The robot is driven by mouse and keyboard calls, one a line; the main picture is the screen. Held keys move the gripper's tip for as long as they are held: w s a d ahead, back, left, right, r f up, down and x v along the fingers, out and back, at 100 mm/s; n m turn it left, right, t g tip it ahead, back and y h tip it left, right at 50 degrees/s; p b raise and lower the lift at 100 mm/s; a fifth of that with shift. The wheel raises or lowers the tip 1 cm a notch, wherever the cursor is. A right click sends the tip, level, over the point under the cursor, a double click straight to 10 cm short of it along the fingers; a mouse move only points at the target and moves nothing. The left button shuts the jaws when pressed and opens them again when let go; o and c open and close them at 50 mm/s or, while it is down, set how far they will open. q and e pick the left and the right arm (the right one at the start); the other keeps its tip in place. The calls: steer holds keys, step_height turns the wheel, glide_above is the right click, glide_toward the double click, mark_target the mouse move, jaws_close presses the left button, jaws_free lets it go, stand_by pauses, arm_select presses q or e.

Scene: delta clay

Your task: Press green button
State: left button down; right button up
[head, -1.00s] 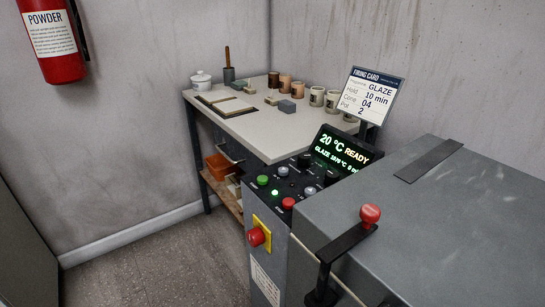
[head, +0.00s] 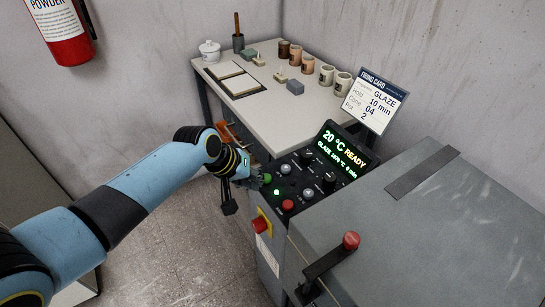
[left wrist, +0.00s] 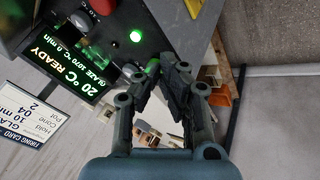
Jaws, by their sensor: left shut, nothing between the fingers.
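The green button (head: 267,178) is a small round knob at the left edge of the black control panel (head: 304,198). My left gripper (head: 257,179) reaches in from the left with its fingers shut and empty. Its fingertips are right beside the button and partly cover it; I cannot tell whether they touch. In the left wrist view the green button (left wrist: 153,66) shows just beyond the tips of the left gripper (left wrist: 163,70). A lit green lamp (head: 277,192) glows near the button. My right gripper is out of view.
The display (head: 340,150) reads 20 °C READY, GLAZE. A red button (head: 288,205), grey knobs and a red emergency stop (head: 259,225) are close by. The grey kiln lid (head: 430,220) lies to the right. A table (head: 230,70) with pots stands behind.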

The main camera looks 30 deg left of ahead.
arm_select(q)
steer(key=w+r+t+p, duration=0.1)
steer(key=w+r+p, duration=0.3)
steer(key=r, duration=0.5)
steer(key=shift+w+r, duration=0.4)
steer(key=shift+w, duration=0.3)
steer(key=b, duration=0.8)
glide_above(265, 174)
step_height(265, 174, down, 8)
steer(key=shift+r, duration=0.1)
steer(key=shift+f+b, duration=0.3)
steer(key=shift+f, duration=0.25)
steer(key=shift+f, duration=0.4)
